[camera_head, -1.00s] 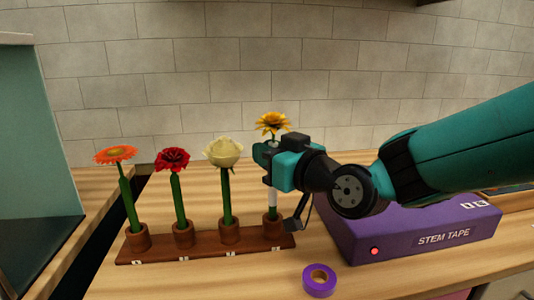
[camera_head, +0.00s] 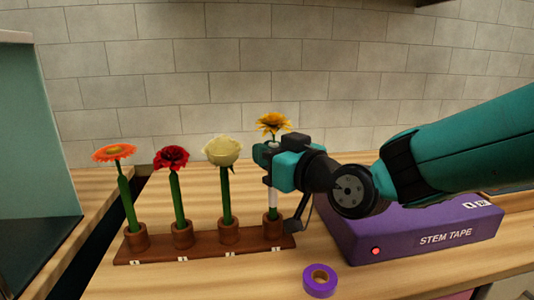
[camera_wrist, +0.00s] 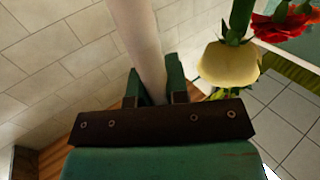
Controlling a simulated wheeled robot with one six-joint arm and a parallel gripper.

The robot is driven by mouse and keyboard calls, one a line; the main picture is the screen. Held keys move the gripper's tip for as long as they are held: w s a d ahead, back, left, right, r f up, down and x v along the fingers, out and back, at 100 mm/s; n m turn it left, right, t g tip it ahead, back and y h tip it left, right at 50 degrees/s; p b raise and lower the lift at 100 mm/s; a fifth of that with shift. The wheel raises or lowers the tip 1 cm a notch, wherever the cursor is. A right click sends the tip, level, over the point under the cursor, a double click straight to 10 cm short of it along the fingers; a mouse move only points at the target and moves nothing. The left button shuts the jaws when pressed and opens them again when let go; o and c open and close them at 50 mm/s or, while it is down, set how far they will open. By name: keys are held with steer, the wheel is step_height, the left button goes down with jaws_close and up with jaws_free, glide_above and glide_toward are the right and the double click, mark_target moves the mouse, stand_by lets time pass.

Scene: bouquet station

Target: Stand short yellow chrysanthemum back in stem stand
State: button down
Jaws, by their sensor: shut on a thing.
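The yellow chrysanthemum (camera_head: 272,124) stands upright at the right end of the wooden stem stand (camera_head: 205,244). Its lower stem is in the rightmost cup (camera_head: 272,228), with a white wrapped part above the cup. My gripper (camera_head: 268,156) is shut on the stem, below the flower head. In the wrist view the pale stem (camera_wrist: 145,45) passes between the two green fingers (camera_wrist: 160,92). The fingers hide part of the stem in the head view. The bottom of the stem inside the cup is hidden.
An orange flower (camera_head: 115,152), a red flower (camera_head: 171,158) and a cream rose (camera_head: 222,151) stand in the other cups to the left. A purple STEM TAPE box (camera_head: 420,238) lies under my arm at right. A purple tape roll (camera_head: 320,281) lies in front.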

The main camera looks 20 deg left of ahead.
steer(key=shift+f+b, duration=1.9)
steer(key=shift+b, duration=0.65)
stand_by(0.7)
steer(key=shift+c, duration=2.4)
jaws_free()
steer(key=b+v, duration=0.5)
steer(key=v, duration=0.4)
steer(key=shift+b, duration=0.35)
